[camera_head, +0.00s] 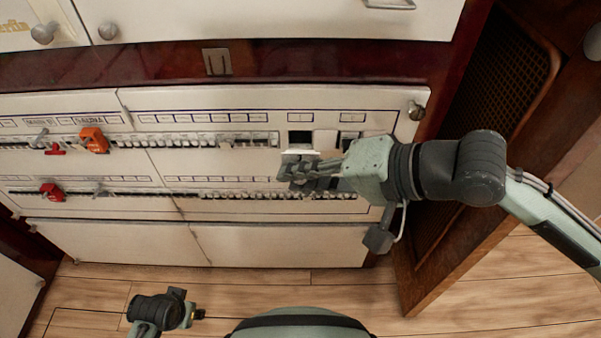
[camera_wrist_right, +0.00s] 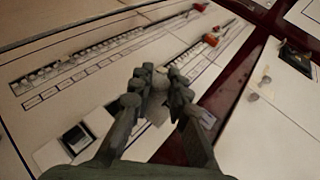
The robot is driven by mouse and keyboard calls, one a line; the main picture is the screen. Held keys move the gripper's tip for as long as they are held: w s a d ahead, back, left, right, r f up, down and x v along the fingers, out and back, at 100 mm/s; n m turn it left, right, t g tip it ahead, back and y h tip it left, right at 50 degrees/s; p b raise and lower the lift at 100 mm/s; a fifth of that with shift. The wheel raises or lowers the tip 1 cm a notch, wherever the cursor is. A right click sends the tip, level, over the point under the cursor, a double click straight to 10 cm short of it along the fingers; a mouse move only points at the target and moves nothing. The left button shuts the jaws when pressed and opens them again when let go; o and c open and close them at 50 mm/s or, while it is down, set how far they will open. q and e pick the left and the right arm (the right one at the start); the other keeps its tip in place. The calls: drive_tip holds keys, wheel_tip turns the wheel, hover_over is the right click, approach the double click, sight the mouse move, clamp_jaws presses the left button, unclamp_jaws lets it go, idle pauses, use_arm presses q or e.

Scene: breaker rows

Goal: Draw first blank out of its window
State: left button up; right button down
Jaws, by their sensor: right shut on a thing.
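My right gripper (camera_head: 299,170) is in front of the breaker panel, just below a dark open window (camera_head: 300,137) in the upper row. It is shut on a small pale blank (camera_head: 299,153), whose edge shows above the fingers. In the right wrist view, the fingers (camera_wrist_right: 160,88) close around a pale piece (camera_wrist_right: 157,110), mostly hidden by them. A second white blank (camera_head: 325,141) sits to the right of the dark window. My left gripper (camera_head: 190,312) is low at the bottom left, away from the panel, its jaws too small to read.
Breaker rows (camera_head: 200,140) run across the panel, with orange (camera_head: 94,140) and red (camera_head: 52,192) handles at left. A partly dark window (camera_head: 349,141) lies right of the second blank. A wooden door (camera_head: 440,225) stands open at right. Clear floor lies below.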

use_arm(q)
drive_tip(key=shift+s+r+p, duration=0.1)
drive_tip(key=shift+r+p, duration=0.35)
drive_tip(key=shift+r, duration=0.1)
use_arm(e)
drive_tip(key=shift+r, duration=0.1)
drive_tip(key=shift+s, duration=0.1)
use_arm(q)
drive_tip(key=shift+r+p, duration=0.45)
drive_tip(key=shift+p, duration=0.05)
use_arm(e)
drive_tip(key=shift+s, duration=1.6)
use_arm(q)
drive_tip(key=shift+s, duration=0.1)
